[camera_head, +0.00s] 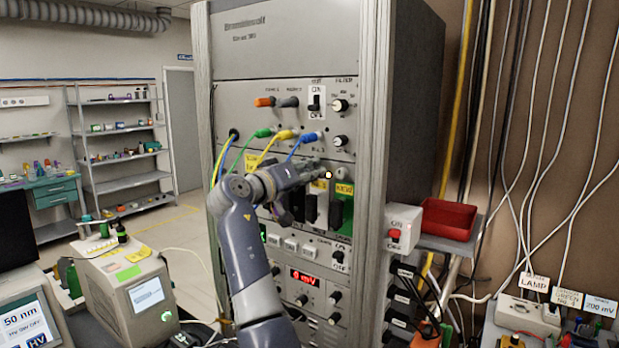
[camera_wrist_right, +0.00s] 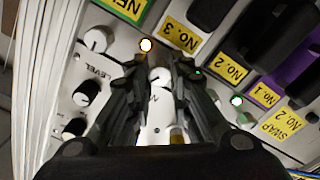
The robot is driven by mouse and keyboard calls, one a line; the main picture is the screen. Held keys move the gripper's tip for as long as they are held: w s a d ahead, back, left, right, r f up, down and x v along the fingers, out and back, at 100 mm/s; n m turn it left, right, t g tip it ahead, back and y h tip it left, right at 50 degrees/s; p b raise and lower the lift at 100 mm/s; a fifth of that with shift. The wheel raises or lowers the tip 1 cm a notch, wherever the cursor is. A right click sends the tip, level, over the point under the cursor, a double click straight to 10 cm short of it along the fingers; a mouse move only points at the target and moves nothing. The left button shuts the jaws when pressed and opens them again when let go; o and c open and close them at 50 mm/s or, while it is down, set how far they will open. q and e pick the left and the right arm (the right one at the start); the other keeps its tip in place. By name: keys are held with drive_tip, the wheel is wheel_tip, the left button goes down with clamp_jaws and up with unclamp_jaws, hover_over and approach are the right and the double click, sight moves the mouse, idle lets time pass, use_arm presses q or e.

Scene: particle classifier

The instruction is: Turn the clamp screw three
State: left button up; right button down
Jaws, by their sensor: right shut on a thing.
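My right gripper (camera_head: 316,168) is at the front panel of the tall rack, its arm coming up from below. In the right wrist view the fingers (camera_wrist_right: 160,85) are closed around a small round silver screw (camera_wrist_right: 160,76) on the panel. The yellow No. 3 label (camera_wrist_right: 180,36) is just beyond it, with a lit amber lamp (camera_wrist_right: 146,45) beside the label. I take this screw as clamp screw three. In the head view the gripper hides the screw. My left gripper is not in view.
A knob marked LEVEL (camera_wrist_right: 87,92) and a silver knob (camera_wrist_right: 96,40) are left of the fingers in the wrist view. Coloured cables (camera_head: 262,152) hang left of the gripper. Black module handles (camera_head: 310,208) are below it. A red tray (camera_head: 447,220) sits right of the rack.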

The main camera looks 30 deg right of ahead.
drive_tip(key=m+b, duration=0.2)
drive_tip(key=b, duration=0.1)
drive_tip(key=shift+f+m, duration=0.2)
drive_tip(key=shift+m, duration=0.1)
drive_tip(key=m+b, duration=0.2)
drive_tip(key=shift+r+m, duration=0.1)
drive_tip(key=shift+m, duration=0.2)
drive_tip(key=m+b, duration=0.1)
drive_tip(key=m, duration=0.2)
drive_tip(key=shift+r+m+b, duration=0.1)
drive_tip(key=shift+m+b, duration=0.2)
drive_tip(key=shift+b, duration=0.1)
drive_tip(key=m+b, duration=0.1)
drive_tip(key=m, duration=0.2)
drive_tip(key=shift+s, duration=0.1)
drive_tip(key=m+b, duration=0.1)
drive_tip(key=m, duration=0.3)
drive_tip(key=m+b, duration=0.1)
drive_tip(key=m, duration=0.3)
drive_tip(key=shift+t, duration=0.3)
drive_tip(key=m, duration=0.4)
drive_tip(key=shift+m+y+b, duration=0.3)
drive_tip(key=shift+m+b, duration=0.1)
drive_tip(key=shift+m, duration=2)
